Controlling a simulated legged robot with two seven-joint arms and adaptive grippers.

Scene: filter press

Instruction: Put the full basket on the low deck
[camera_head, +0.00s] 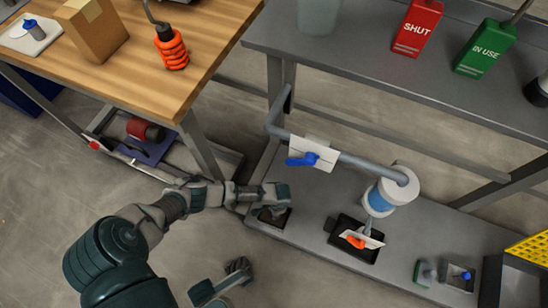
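The low deck (320,215) is a long grey plate below the grey bench, running from the middle to the lower right. My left gripper (274,207) is low over its left end, at a small dark square tray (282,222). The gripper hides part of this tray, and I cannot tell whether its fingers hold anything. I cannot clearly identify a full basket. A black tray (340,248) on the deck holds a white plate and an orange piece. My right gripper (222,286) is at the bottom edge, away from the deck, with its fingers apart and nothing visible between them.
A grey pipe with a blue-handled valve (310,158) runs to a white and blue cylinder (385,195) on the deck. Small containers (460,277) stand at lower right. The wooden table (140,60) is upper left; the grey bench (350,50) overhangs the back.

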